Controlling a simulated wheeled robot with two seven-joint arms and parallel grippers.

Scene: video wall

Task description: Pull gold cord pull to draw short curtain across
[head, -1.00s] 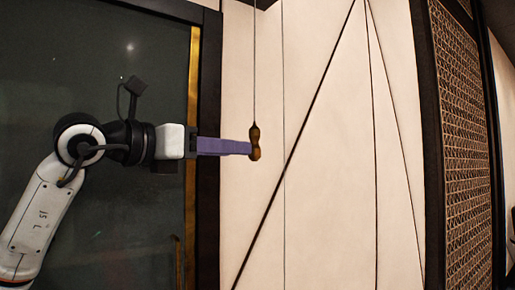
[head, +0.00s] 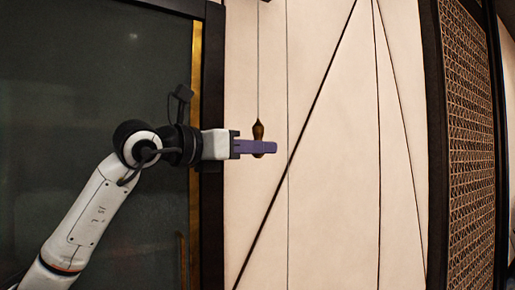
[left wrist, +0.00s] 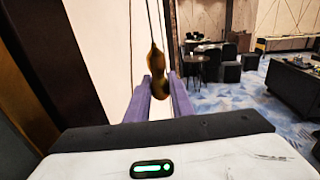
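The gold cord pull (head: 258,131), a dark bronze-gold peanut-shaped handle, hangs upright on a thin cord (head: 258,60) before the pale wall. My left gripper (head: 272,147) reaches it from the left with purple fingers level. A finger crosses in front of the pull's lower part, and its tip shows below. In the left wrist view the pull (left wrist: 156,64) hangs between the two fingertips, with little space on either side. The fingers look apart; I cannot tell whether either touches it. The short curtain cannot be made out. My right gripper is not in view.
A dark panel (head: 90,110) with a gold edge strip (head: 195,80) stands behind my left arm. A patterned lattice panel (head: 467,150) is at right. The left wrist view shows a small dark round table (left wrist: 195,60), seats and blue carpet beyond.

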